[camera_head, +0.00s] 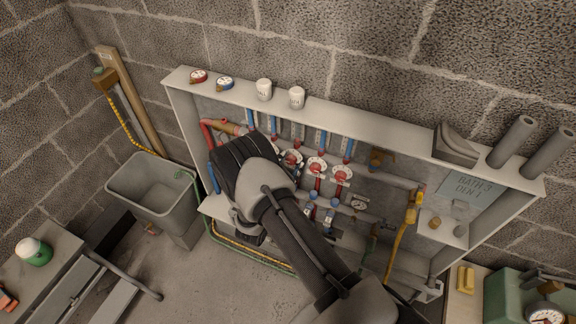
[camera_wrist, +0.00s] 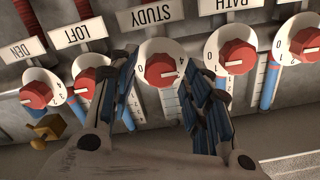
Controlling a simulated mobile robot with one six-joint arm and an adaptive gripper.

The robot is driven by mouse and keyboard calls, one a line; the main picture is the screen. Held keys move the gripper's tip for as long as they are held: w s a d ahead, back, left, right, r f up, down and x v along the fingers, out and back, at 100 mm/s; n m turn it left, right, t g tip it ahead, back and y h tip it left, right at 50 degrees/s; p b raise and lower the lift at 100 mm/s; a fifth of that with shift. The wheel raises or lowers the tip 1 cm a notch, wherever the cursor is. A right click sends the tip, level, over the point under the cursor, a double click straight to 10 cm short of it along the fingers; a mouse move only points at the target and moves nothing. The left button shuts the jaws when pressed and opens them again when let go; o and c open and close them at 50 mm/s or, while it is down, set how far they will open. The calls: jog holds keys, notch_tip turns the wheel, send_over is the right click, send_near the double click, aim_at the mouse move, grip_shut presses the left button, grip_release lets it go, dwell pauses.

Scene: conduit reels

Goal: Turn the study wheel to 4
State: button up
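The study wheel, a red knob (camera_wrist: 160,70) on a white numbered dial, is in the middle of the wrist view, under the upside-down STUDY label (camera_wrist: 153,15). My gripper (camera_wrist: 166,104) is open, with one dark finger on each side of the wheel. Whether the fingers touch it I cannot tell. In the head view my gripper (camera_head: 255,172) is at the cabinet and hides part of the wheel row. I cannot read the labels there.
Neighbouring loft (camera_wrist: 90,82), den (camera_wrist: 36,94) and bath (camera_wrist: 237,56) wheels are close to my fingers. The cabinet's top shelf (camera_head: 345,127) holds white cups and pipes.

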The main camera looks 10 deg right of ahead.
dwell(0.3)
jog(key=v, duration=1.2)
